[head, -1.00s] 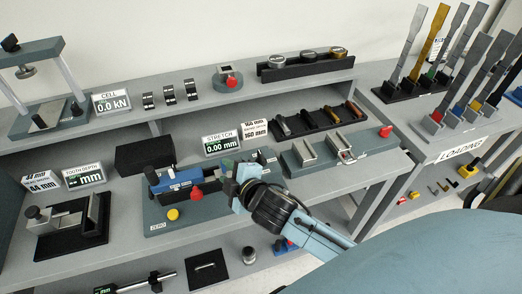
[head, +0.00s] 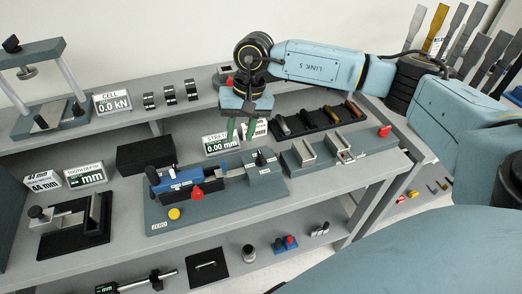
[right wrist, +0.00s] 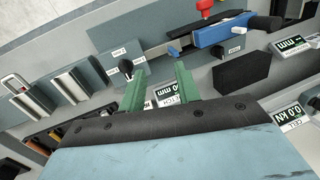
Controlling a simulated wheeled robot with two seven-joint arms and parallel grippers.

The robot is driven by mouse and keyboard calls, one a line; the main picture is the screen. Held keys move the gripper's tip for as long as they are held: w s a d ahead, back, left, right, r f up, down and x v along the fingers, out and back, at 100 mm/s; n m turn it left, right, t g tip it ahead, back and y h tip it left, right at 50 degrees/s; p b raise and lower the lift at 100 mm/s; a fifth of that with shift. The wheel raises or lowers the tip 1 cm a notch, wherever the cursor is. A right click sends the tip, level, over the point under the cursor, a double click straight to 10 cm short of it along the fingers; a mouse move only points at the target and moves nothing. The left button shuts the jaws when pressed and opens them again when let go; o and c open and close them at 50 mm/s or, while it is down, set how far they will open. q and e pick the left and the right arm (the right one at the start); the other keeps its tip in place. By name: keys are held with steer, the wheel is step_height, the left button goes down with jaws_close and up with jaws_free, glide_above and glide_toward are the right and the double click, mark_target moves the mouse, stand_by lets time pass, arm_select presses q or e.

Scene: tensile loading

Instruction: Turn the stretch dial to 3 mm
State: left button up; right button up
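The stretch device (head: 215,190) sits on the bench, with a blue block (head: 175,178) and red knob (head: 197,191) at its left. A small black knob, likely the dial, stands on its right-hand block (head: 268,167); in the right wrist view the knob (right wrist: 126,67) lies just beyond my fingers. The stretch display (head: 220,144) reads 0.00 mm and is partly covered by my gripper. My right gripper (head: 240,132) hangs above and behind the device, green fingers pointing down. In the right wrist view its fingers (right wrist: 160,88) are apart and empty. My left gripper is out of view.
A yellow button (head: 174,213) is at the device's front left. A black box (head: 145,153) stands behind it. The tray of grips (head: 330,152) is to the right, and a rack of dark holders (head: 318,119) lies behind. The cell display (head: 112,103) reads 0.0 kN.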

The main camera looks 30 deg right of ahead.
mark_target(261, 154)
steer(key=d+r+h, duration=0.1)
steer(key=d+h, duration=0.2)
steer(key=d, duration=0.3)
steer(key=shift+n, duration=0.5)
steer(key=f, duration=0.4)
steer(key=f+p, duration=0.1)
steer(key=f, duration=0.7)
steer(key=shift+w+f, duration=0.25)
steer(key=shift+f, duration=0.1)
steer(key=shift+c, duration=0.4)
jaws_close()
